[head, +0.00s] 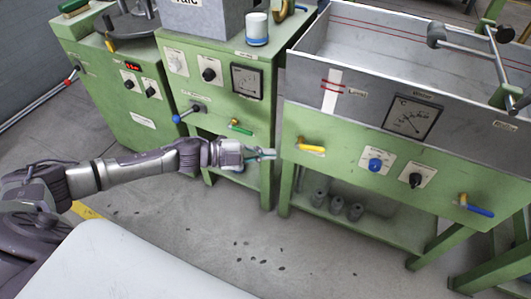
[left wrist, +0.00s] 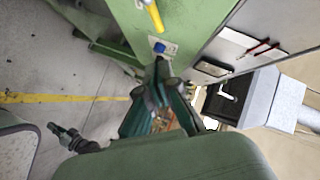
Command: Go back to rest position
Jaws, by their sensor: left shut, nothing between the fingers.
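My left gripper (head: 270,154) reaches in from the left in the head view, in front of the green machines. Its fingers are shut and empty. In the left wrist view the dark green fingers (left wrist: 161,75) meet near the middle, close in the picture to a blue knob and a green panel. I cannot tell how far the fingertips are from the panel. A dark shape that looks like my right gripper (left wrist: 57,130) shows small at the lower left of the left wrist view. Its jaws are too small to read. My right arm does not show in the head view.
A green machine with a grey trough (head: 352,42) stands at the right, with a yellow-handled tap (head: 311,148) and a blue knob (head: 375,165). A green cabinet with a gauge (head: 247,81) stands behind my gripper. The grey floor (head: 230,232) is open in front.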

